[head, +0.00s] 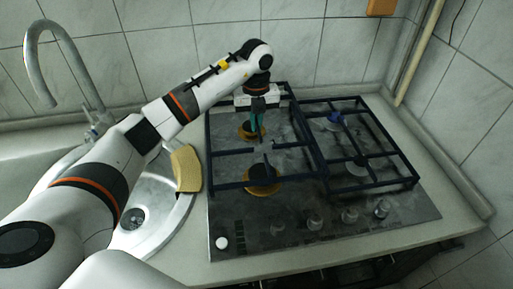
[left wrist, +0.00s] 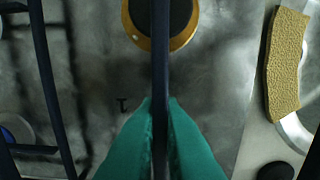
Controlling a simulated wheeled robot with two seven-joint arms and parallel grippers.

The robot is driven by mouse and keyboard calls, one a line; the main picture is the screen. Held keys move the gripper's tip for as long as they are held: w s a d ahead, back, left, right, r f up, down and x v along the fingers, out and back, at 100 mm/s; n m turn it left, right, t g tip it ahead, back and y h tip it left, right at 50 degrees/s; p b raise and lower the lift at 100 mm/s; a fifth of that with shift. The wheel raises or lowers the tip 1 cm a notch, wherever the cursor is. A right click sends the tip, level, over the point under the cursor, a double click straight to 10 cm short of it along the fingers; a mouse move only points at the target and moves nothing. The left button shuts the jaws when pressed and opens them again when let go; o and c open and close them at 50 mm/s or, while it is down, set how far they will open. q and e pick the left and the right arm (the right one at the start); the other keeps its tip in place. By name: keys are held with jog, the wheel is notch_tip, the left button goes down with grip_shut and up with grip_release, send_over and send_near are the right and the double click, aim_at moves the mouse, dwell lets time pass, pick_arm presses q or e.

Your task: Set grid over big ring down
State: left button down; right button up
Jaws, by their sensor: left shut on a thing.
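The dark left grid (head: 209,150) is over the left half of the hob, above two burners with orange rings, a front one (head: 262,176) and a back one (head: 243,131). My left gripper (head: 256,128) points down with teal fingers shut on a bar of this grid. In the left wrist view, the fingers (left wrist: 160,104) pinch the dark bar (left wrist: 160,72), which crosses over one orange ring (left wrist: 139,36) with a dark cap. I cannot tell whether the grid touches the hob. My right gripper is not in view.
A second dark grid (head: 378,187) lies at the right, over burners including a blue one (head: 334,117). Knobs (head: 315,223) line the hob's front. A yellow sponge (head: 186,168) sits by the sink (head: 150,237) at left. A tiled wall stands close behind.

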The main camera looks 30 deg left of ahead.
pick_arm(q)
notch_tip(320, 180, down, 8)
jog(key=shift+r+p, duration=0.25)
jog(key=shift+p, duration=0.45)
jog(key=shift+w+f, duration=0.1)
jog(key=shift+f, duration=0.15)
jog(key=shift+f, duration=0.15)
jog(key=c, duration=1.6)
grip_release()
jog(key=shift+o, duration=0.2)
notch_tip(320, 180, up, 12)
jog(key=shift+r+b, duration=0.1)
jog(key=shift+b, duration=1.15)
